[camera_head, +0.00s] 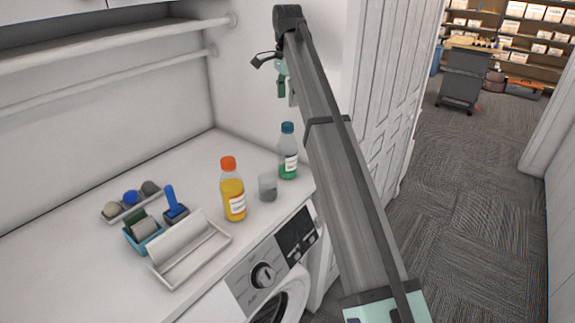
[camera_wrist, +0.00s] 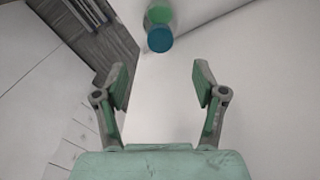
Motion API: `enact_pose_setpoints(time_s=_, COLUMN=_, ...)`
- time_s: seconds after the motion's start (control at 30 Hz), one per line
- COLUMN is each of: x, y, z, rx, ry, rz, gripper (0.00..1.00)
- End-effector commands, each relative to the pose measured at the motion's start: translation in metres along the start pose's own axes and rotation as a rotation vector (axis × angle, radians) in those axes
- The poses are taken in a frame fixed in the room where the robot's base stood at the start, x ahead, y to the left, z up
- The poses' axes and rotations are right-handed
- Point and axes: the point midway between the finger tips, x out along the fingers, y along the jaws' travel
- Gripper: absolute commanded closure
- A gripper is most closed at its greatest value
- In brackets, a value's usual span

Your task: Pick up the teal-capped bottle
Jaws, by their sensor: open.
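The teal-capped bottle (camera_head: 288,152) stands upright on the white counter near the back right edge, with green liquid and a white label. In the wrist view the bottle (camera_wrist: 159,30) shows from above at the top middle, its teal cap toward me. My gripper (camera_head: 281,84) is above the bottle at the end of my arm, partly hidden by it. In the wrist view my gripper (camera_wrist: 160,83) is open and empty. The bottle lies beyond the fingertips, roughly centred between them, and is not touched.
An orange-capped bottle (camera_head: 233,190) and a small grey cup (camera_head: 267,188) stand left of the teal-capped bottle. A white tray (camera_head: 190,262), blue holders (camera_head: 142,235) and a sorted tray (camera_head: 122,212) are further left. The washing machine (camera_head: 262,275) is below. A wall and paneled door (camera_head: 375,110) are close by.

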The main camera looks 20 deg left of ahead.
Motion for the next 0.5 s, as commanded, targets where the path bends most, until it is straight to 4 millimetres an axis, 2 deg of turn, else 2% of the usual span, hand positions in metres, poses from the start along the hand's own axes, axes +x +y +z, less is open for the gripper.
enact_pose_setpoints(time_s=0.03, x=0.015, y=0.001, z=0.0, rx=0.0, ry=0.0, rz=0.001, gripper=0.3)
enact_pose_setpoints(time_s=0.13, x=0.033, y=0.001, z=0.0, rx=0.0, ry=0.0, rz=0.001, gripper=0.3)
enact_pose_setpoints(time_s=0.5, x=0.057, y=0.001, z=-0.001, rx=0.0, ry=0.0, rz=0.001, gripper=0.3)
